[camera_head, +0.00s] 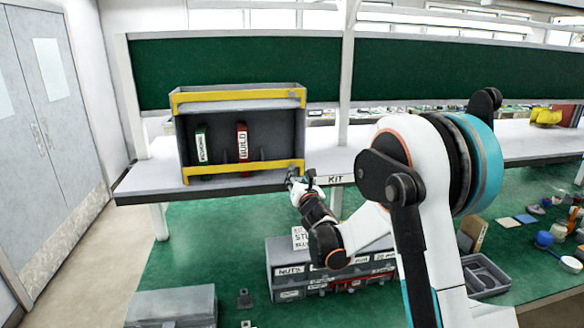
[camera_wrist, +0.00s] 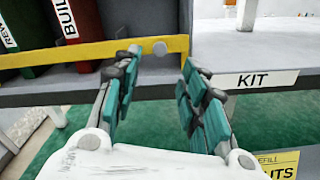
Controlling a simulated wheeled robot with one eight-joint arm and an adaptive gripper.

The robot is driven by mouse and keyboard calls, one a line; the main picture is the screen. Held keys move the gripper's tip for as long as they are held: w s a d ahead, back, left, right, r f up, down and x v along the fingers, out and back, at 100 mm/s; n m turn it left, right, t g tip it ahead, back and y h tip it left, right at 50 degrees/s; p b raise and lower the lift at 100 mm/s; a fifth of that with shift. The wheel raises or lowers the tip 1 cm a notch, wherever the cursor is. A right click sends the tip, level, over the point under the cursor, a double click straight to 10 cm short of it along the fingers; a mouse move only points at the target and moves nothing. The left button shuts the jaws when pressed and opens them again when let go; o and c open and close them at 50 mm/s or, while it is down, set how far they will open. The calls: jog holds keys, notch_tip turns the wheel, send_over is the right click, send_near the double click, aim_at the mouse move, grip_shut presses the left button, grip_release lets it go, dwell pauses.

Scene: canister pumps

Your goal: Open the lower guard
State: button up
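The lower guard (camera_head: 243,168) is a yellow bar across the front bottom of a grey shelf box on the bench. In the wrist view the guard (camera_wrist: 95,50) runs across the upper left, with a small round grey knob (camera_wrist: 160,48) near its right end. My gripper (camera_head: 292,178) is at the right end of the guard, by the bench edge. In the wrist view my gripper (camera_wrist: 160,62) is open, with teal-padded fingers apart and the knob seen between their tips. I cannot tell whether the fingers touch the guard.
A KIT label (camera_wrist: 254,80) is on the bench edge. Labelled bins (camera_head: 290,280) and a grey case (camera_head: 172,305) stand below.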

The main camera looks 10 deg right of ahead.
aim_at(293, 167)
jog(key=w, duration=0.9)
jog(key=shift+w, duration=0.25)
grip_shut()
